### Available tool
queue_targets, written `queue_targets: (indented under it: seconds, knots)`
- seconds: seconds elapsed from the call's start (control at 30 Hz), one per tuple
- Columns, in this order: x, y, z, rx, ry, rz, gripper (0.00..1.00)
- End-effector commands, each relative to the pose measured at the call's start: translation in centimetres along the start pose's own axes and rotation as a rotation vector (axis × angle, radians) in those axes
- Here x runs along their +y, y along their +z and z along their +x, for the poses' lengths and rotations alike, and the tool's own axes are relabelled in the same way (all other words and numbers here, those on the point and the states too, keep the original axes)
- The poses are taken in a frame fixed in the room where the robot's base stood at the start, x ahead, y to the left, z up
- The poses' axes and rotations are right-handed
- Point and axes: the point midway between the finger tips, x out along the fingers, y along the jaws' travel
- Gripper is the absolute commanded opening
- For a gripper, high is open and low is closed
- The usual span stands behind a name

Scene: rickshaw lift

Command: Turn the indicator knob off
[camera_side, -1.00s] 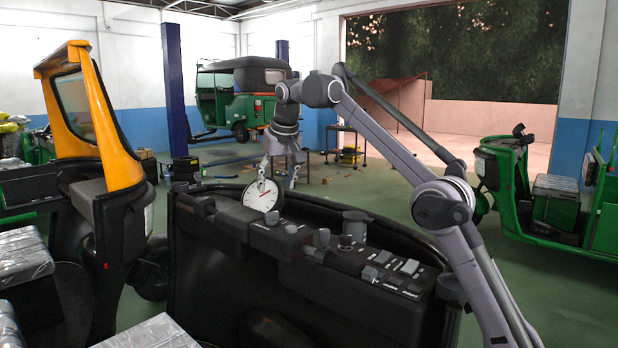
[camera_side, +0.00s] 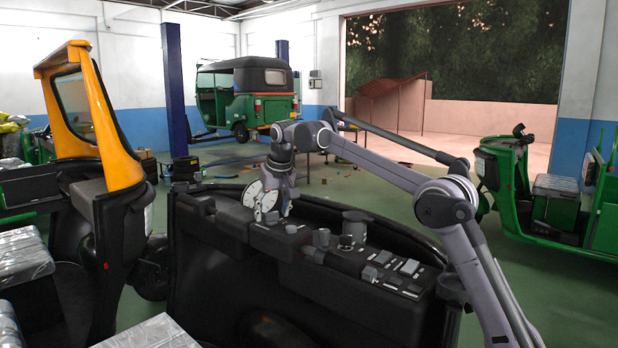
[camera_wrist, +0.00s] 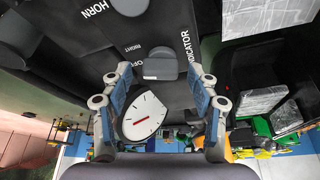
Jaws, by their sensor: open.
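The indicator knob (camera_wrist: 160,65) is a grey round knob with a flat bar across it, on the black dashboard panel. White lettering around it in the wrist view reads partly "OF", "RIGHT" and "...ICATOR"; some is cut off or hidden. My gripper (camera_wrist: 156,74) is open, with one finger to each side of the knob. No contact with the knob can be made out.
The white dial gauge (camera_wrist: 144,115) with a red needle stands close to the fingers; it also shows in the side view (camera_side: 258,198). Other knobs and switches (camera_side: 400,272) line the dashboard (camera_side: 340,262) to the right. A horn knob lies upper left in the wrist view.

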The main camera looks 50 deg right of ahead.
Motion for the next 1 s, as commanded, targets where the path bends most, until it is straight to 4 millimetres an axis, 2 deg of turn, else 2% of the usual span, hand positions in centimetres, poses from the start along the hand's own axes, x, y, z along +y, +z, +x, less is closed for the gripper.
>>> queue_targets:
  seconds: [0.07, 0.2, 0.27, 0.53, 1.0]
  knots:
    - [0.00, 0.00, -0.01, 0.000, 0.000, 0.000, 0.60]
    - [-0.01, 0.00, -0.02, 0.000, 0.000, 0.000, 0.20]
    - [-0.01, 0.00, -0.02, 0.000, 0.000, 0.000, 0.06]
    - [0.07, -0.01, -0.01, -0.002, -0.014, -0.032, 0.06]
    - [0.20, -0.13, 0.02, -0.001, -0.136, -0.326, 0.06]
